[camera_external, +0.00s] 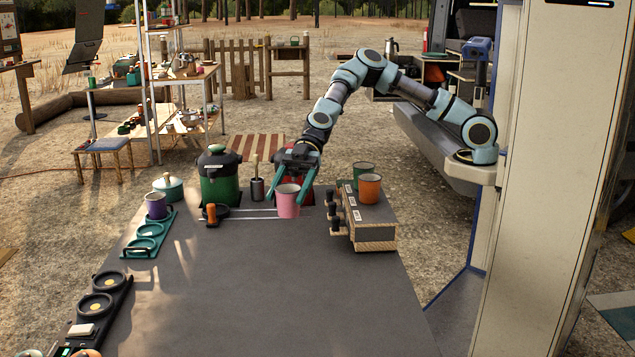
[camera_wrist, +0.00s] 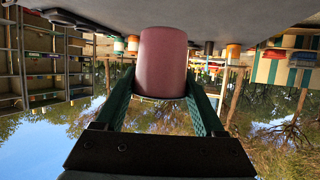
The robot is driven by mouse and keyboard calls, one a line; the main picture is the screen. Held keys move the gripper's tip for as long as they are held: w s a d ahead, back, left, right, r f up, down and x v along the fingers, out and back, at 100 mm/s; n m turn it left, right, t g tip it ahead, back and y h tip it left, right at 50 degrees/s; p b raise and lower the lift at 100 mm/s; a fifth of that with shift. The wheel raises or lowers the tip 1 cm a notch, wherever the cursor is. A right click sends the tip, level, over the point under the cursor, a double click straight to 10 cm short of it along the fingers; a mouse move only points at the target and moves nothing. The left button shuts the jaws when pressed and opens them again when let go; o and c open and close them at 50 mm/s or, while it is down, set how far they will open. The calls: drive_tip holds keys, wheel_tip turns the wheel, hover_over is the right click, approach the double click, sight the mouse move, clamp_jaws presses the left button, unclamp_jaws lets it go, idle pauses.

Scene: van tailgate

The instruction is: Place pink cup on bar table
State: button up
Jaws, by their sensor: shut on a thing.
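The pink cup (camera_external: 288,204) is upright between the two teal fingers of my gripper (camera_external: 289,195). My gripper is shut on it, one finger on each side. In the wrist view, which is upside down, the pink cup (camera_wrist: 162,62) fills the space between the green fingers of my gripper (camera_wrist: 163,88). The cup is at the far part of the large grey table (camera_external: 260,275). I cannot tell whether its base touches the tabletop. No label shows whether this grey table is the bar table.
Right of the cup stands a small drawer box (camera_external: 372,222) with an orange cup (camera_external: 370,188) and a green cup (camera_external: 364,170) on top. Left are a green canister (camera_external: 218,180), a purple cup (camera_external: 156,205) and a teal holder (camera_external: 148,238). The table's near middle is clear.

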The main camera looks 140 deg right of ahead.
sight(287, 216)
wheel_tip(287, 216, down, 6)
drive_tip(key=shift+w+d+p, duration=0.15)
drive_tip(key=shift+p, duration=0.45)
drive_tip(key=shift+f+p, duration=0.45)
drive_tip(key=shift+f, duration=1.65)
drive_tip(key=shift+f, duration=0.15)
drive_tip(key=o, duration=1.4)
drive_tip(key=shift+r, duration=0.3)
drive_tip(key=b+v, duration=0.1)
drive_tip(key=v, duration=0.2)
drive_tip(key=b+v, duration=0.1)
drive_tip(key=v, duration=0.3)
drive_tip(key=b+v, duration=0.1)
drive_tip(key=v, duration=0.2)
drive_tip(key=shift+s+f, duration=0.2)
drive_tip(key=shift+s, duration=0.15)
drive_tip(key=shift+s+d+r, duration=0.25)
drive_tip(key=shift+s+r, duration=0.1)
drive_tip(key=shift+s, duration=0.25)
